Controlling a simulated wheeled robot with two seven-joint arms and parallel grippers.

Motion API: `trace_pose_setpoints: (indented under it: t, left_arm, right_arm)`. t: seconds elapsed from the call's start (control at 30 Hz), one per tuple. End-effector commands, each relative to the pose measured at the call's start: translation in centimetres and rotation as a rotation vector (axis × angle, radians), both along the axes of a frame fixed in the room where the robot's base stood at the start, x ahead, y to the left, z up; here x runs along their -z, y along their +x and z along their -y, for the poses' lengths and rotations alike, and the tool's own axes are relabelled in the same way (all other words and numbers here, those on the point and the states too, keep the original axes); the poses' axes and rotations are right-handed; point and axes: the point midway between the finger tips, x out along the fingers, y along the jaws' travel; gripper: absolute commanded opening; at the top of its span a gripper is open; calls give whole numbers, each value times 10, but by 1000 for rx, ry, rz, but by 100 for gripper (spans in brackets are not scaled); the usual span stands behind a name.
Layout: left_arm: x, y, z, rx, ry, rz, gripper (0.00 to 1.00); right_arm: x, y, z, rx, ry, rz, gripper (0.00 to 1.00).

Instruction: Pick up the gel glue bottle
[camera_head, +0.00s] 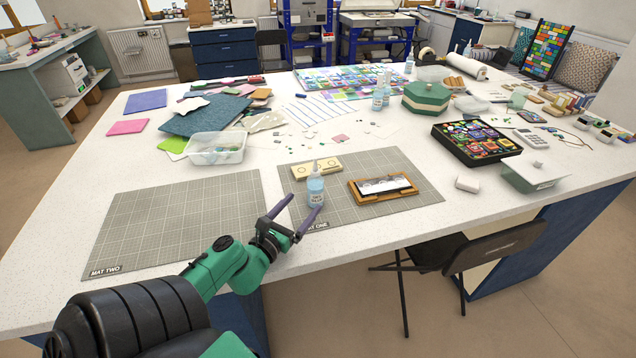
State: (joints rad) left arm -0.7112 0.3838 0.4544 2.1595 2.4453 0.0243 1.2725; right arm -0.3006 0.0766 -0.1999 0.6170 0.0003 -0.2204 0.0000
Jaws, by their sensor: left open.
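A small clear bottle with blue contents and a pale label (315,188) stands upright on the grey mat marked MAT ONE (423,184), near its left side; its label is too small to read. My left gripper (305,204) reaches in from the lower left with its two purple fingers spread open and empty. The fingertips are close to the lower part of the bottle, one to its left and one in front of it. I cannot tell whether they touch it. My right gripper is not in view.
A wooden frame (356,192) and a cream block (302,171) lie near the bottle on the same mat. MAT TWO (180,225) is bare. A clear tub (201,156) stands behind the mats. More bottles (378,102) stand farther back. A black chair (480,250) is at the front edge.

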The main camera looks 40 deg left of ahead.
Motion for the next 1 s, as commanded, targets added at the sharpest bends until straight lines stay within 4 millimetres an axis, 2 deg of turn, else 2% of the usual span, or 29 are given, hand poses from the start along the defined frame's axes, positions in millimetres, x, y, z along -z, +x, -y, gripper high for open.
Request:
trace_pose_setpoints:
  t: [0.03,0.1,0.17,0.27,0.4,0.5,0.6,0.77,0.87,1.0]
  left_arm:
    - [-5,15,-2,3,3,6,91]
    - [-4,30,-5,2,5,3,91]
    - [-3,40,-6,2,4,3,91]
    - [-2,51,-7,2,2,2,91]
    - [-3,76,-13,1,4,3,91]
    - [-2,92,-15,2,3,3,91]
    - [0,98,-16,2,5,0,91]
    - [0,98,-15,3,5,-1,91]
    - [0,98,-15,3,4,-1,57]
    - [0,98,-15,3,4,0,3]
  right_arm:
    - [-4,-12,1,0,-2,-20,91]
    - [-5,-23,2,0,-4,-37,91]
    - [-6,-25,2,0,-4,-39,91]
    - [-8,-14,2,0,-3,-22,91]
    - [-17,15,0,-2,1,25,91]
    - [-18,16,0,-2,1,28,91]
    - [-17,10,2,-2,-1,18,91]
    - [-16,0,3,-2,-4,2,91]
    - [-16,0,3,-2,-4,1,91]
    - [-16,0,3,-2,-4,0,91]
